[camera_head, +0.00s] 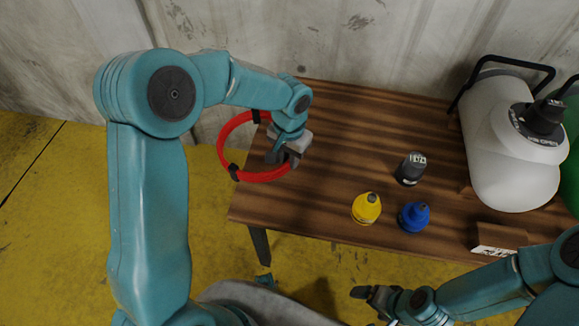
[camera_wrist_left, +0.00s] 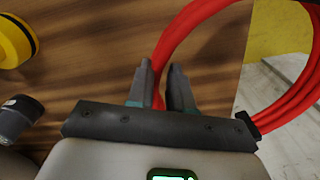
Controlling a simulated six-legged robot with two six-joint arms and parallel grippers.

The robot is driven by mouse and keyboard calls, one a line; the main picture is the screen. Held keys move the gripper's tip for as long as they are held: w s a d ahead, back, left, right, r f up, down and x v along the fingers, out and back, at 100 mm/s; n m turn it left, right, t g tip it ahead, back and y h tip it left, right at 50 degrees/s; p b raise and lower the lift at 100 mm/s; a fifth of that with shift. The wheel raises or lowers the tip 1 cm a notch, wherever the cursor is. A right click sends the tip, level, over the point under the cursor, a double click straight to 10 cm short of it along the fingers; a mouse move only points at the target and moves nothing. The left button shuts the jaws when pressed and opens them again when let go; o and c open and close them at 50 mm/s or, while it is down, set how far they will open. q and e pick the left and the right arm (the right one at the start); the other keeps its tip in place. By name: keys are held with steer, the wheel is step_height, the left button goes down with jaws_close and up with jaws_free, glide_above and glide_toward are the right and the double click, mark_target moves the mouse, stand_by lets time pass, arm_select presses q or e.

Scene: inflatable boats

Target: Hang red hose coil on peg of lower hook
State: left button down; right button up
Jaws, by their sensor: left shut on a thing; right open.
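The red hose coil (camera_head: 225,155) is a ring of red hose with black ties. It is at the left end of the wooden table in the head view, partly out past the table's edge. My left gripper (camera_head: 283,157) is shut on the coil's right side. In the left wrist view the coil (camera_wrist_left: 200,14) passes between the fingers of my left gripper (camera_wrist_left: 165,90). My right gripper (camera_head: 370,293) is open and empty in front of the table, at the lower right. I see no hook or peg in these views.
On the wooden table (camera_head: 340,125) stand a dark grey bottle (camera_head: 411,168), a yellow bottle (camera_head: 366,208), a blue bottle (camera_head: 414,217) and a large white tank (camera_head: 508,150). A small block (camera_head: 498,239) lies near the front edge. The table's back left is clear.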

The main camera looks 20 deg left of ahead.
arm_select(q)
step_height(320, 180, down, 4)
steer(key=shift+f+b, duration=0.1)
steer(key=shift+b, duration=0.3)
steer(key=c, duration=1)
jaws_free()
steer(key=r+p, duration=0.1)
steer(key=r, duration=0.4)
steer(key=r+p, duration=0.1)
steer(key=r, duration=0.4)
steer(key=r+p, duration=0.1)
steer(key=r, duration=0.5)
steer(key=shift+s+d+r, duration=0.1)
steer(key=shift+s+d, duration=0.05)
steer(key=shift+s, duration=0.1)
steer(key=shift+s, duration=0.15)
